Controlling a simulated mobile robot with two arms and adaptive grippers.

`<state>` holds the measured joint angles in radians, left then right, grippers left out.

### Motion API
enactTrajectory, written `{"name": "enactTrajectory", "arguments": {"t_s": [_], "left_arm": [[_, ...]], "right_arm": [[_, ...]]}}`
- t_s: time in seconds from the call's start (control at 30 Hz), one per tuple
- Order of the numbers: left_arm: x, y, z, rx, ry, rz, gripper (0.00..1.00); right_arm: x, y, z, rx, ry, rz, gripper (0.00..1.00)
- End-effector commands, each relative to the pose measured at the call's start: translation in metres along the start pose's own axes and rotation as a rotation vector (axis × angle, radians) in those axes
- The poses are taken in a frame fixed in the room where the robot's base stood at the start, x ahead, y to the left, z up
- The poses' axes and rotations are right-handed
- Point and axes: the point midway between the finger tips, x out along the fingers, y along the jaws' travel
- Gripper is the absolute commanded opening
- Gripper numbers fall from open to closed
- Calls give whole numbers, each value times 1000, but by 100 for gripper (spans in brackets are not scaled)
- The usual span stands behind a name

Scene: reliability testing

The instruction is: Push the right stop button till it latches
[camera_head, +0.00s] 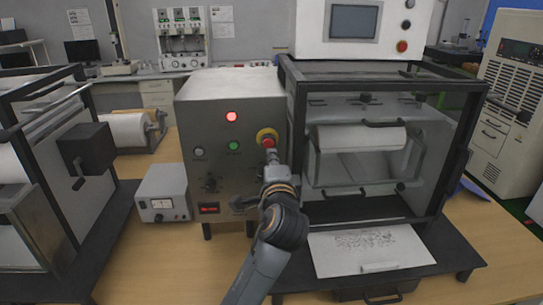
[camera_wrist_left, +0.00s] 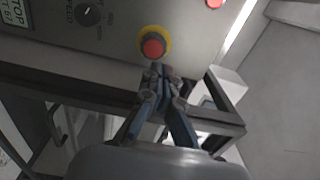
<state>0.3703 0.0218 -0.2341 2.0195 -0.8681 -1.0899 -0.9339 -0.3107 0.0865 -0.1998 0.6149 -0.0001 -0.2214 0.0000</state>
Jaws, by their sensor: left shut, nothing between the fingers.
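The red stop button (camera_head: 268,142) with a yellow ring sits at the upper right of the grey control box (camera_head: 222,165) in the head view. The red button also shows in the wrist view (camera_wrist_left: 153,47), facing the fingertips. My left gripper (camera_head: 271,156) reaches up from below in the head view, its tips just under the button's red cap. The fingers are together and empty; they also show in the wrist view (camera_wrist_left: 163,72), just below the button. I cannot tell whether they touch it. My right gripper is out of view.
A black-framed machine (camera_head: 296,120) stands right beside the control box. Another red button (camera_head: 402,46) is on the white unit above it. A small meter box (camera_head: 162,190) stands left on the wooden table. A lit red lamp (camera_head: 232,117) is on the control box.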

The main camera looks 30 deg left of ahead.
Motion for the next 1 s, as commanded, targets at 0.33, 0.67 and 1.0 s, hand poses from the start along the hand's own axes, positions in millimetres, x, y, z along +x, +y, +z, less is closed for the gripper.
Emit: {"name": "enactTrajectory", "arguments": {"t_s": [0.33,0.67,1.0], "left_arm": [[-55,3,0,-2,1,2,0],[-83,0,0,1,-1,1,0],[-83,0,0,1,-1,1,0]], "right_arm": [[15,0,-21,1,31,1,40],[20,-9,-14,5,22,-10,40],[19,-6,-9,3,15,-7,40]]}}
